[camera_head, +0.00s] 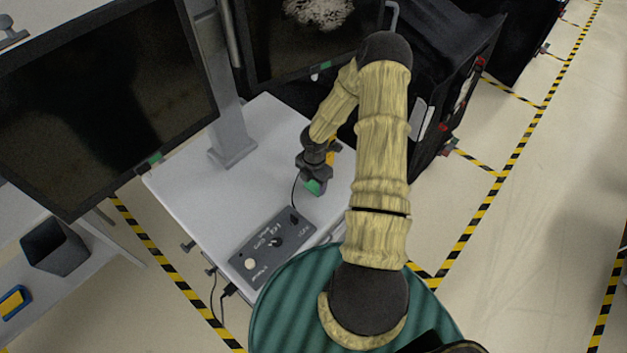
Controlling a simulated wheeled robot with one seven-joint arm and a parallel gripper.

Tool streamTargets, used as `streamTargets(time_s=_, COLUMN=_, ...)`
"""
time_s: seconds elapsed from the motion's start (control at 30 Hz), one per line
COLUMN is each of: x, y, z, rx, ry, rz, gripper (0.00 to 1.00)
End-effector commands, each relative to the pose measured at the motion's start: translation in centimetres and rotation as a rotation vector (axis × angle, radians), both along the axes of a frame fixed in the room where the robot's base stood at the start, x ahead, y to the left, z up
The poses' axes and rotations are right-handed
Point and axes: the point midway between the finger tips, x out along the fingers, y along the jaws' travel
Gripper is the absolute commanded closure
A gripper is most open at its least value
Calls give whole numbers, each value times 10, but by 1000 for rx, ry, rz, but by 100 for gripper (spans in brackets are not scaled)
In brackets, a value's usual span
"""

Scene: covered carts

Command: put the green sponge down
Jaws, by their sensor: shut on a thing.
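The green sponge (316,188) shows as a small green patch at the tip of my gripper (313,177). My gripper points down and is shut on the sponge, over the right part of the white tabletop (205,195). The fingers hide much of the sponge. I cannot tell whether the sponge touches the tabletop or hangs just above it.
A dark control box (272,247) with a knob and cable lies at the table's front. A monitor stand (232,148) rises at the back, holding large dark screens (100,95). Black covered carts (450,80) stand to the right. The tabletop's left middle is clear.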

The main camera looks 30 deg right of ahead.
Motion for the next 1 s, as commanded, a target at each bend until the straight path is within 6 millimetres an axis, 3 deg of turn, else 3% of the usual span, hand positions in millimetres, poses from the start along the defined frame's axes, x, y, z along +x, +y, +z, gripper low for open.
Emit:
streamTargets(time_s=0.23, x=0, y=0, z=-1, rx=-1, ry=0, rz=0, gripper=65)
streamTargets(time_s=0.27, x=0, y=0, z=-1, rx=-1, ry=0, rz=0, gripper=38)
streamTargets(time_s=0.37, x=0, y=0, z=0, rx=-1, ry=0, rz=0, gripper=20)
streamTargets(time_s=0.77, x=1, y=0, z=4, rx=-2, ry=-2, rz=2, gripper=20)
streamTargets(time_s=1.0, x=1, y=-1, z=34, rx=-2, ry=-4, rz=0, gripper=20)
